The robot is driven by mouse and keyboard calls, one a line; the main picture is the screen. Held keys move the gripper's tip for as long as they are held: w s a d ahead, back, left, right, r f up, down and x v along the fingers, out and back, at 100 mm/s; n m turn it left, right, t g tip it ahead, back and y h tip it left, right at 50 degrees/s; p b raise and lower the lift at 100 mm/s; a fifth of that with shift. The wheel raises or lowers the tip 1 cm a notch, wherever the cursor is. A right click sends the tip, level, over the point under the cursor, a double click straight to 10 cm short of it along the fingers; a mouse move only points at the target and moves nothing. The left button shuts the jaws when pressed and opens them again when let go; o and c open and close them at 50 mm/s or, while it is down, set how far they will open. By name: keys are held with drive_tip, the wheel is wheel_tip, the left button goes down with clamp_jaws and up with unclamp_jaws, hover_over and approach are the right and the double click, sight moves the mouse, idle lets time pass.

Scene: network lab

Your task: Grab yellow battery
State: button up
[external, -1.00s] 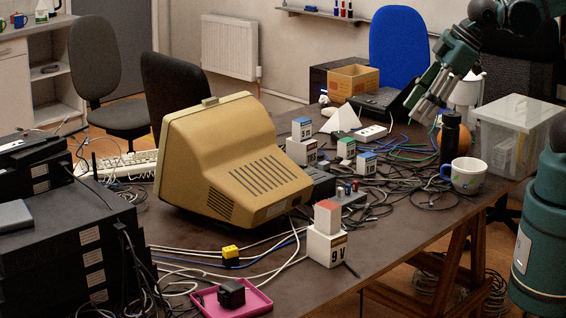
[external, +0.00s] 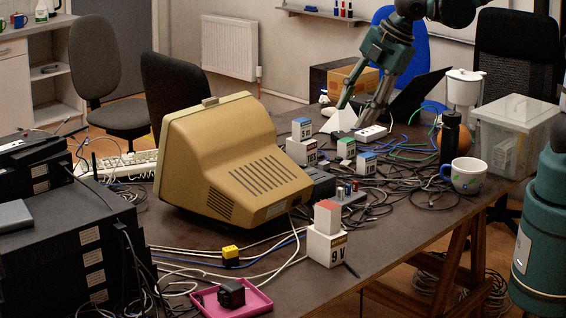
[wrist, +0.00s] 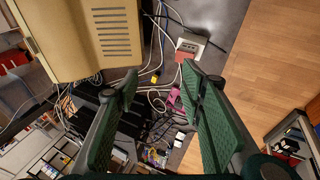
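A small yellow block (external: 231,254), which looks like the yellow battery, lies on the dark table among white and blue cables, in front of the beige monitor. In the wrist view a small yellow thing (wrist: 154,79), likely the same block, shows between my fingers but well beyond them. My gripper (external: 352,114) is over the back of the table, its fingers spread and in line with the white pyramid. In the wrist view my gripper (wrist: 160,72) is open, with nothing between its green pads. It is far from the yellow block.
The beige monitor (external: 225,150) stands left of centre. A white 9 V block (external: 327,250) with a red top is right of the yellow block; a pink tray (external: 255,301) holds a black cube. A mug (external: 465,176) and clear bin (external: 515,130) stand right. Cables cover much of the table.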

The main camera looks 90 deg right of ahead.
drive_tip(key=w+a+f+n, duration=0.2)
drive_tip(key=w+f+n, duration=0.2)
drive_tip(key=w, duration=0.5)
drive_tip(key=n+g+h, duration=0.2)
drive_tip(key=n, duration=0.8)
hover_over(231, 249)
drive_tip(key=s+a, duration=0.1)
wheel_tip(231, 249, down, 22)
drive_tip(key=shift+a+f+h, duration=0.3)
drive_tip(key=shift+a+f, duration=0.05)
drive_tip(key=shift+f, duration=0.5)
drive_tip(key=shift+x, duration=1.3)
drive_tip(key=shift+s+a+b+x, duration=0.15)
drive_tip(key=shift+b+x, duration=0.2)
drive_tip(key=shift+x, duration=0.95)
drive_tip(key=shift+s+a+b+x, duration=0.1)
drive_tip(key=shift+b+x, duration=0.2)
drive_tip(key=shift+x, duration=1)
drive_tip(key=shift+f, duration=0.15)
